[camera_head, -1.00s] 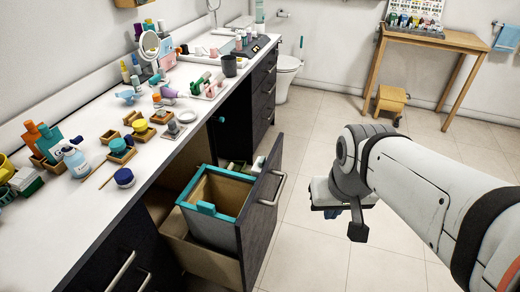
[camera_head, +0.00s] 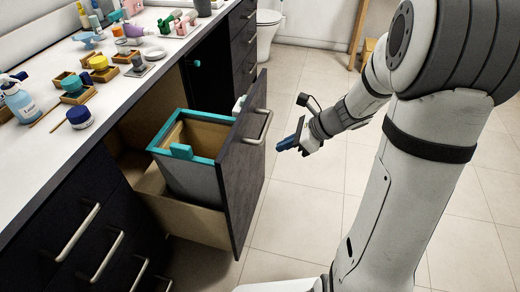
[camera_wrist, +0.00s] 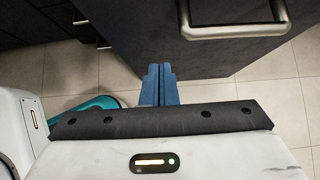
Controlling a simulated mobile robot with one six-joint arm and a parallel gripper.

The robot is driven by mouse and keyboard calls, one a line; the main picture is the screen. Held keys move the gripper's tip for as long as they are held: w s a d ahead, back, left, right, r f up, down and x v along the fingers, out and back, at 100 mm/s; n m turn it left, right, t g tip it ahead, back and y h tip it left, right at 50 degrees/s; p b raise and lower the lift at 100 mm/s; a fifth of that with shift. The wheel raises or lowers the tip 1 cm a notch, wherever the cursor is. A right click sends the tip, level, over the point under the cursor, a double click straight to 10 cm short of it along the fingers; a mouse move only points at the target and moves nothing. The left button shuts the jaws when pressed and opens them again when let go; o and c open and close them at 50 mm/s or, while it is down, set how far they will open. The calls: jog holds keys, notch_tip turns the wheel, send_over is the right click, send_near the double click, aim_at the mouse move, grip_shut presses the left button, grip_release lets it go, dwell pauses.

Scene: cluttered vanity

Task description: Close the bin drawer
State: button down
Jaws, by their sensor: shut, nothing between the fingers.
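The bin drawer (camera_head: 243,165) is pulled out from under the counter, with its dark front panel standing clear of the cabinet. A grey bin with a teal rim (camera_head: 195,178) stands inside it. The drawer's metal handle (camera_head: 262,128) is on the outer face of the panel. My gripper (camera_head: 283,146), with blue fingers, is shut and empty, just right of the handle. In the wrist view my fingers (camera_wrist: 158,84) point at the dark panel (camera_wrist: 190,60), below the handle (camera_wrist: 235,28). Whether they touch the panel is unclear.
The white counter (camera_head: 40,165) is cluttered with bottles, jars and small wooden trays. Closed drawers with metal handles (camera_head: 80,233) lie at the front left. A toilet (camera_head: 268,30) stands at the back. Tiled floor (camera_head: 300,215) right of the drawer is free.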

aim_at(239, 158)
jog(key=b+x, duration=0.1)
jog(key=x, duration=0.3)
jog(key=a+r+b+x, duration=0.1)
jog(key=x, duration=0.3)
jog(key=a+r+b+x, duration=0.1)
jog(key=x, duration=0.3)
jog(key=shift+w+a, duration=0.1)
jog(key=shift+w, duration=0.3)
jog(key=shift+w, duration=0.1)
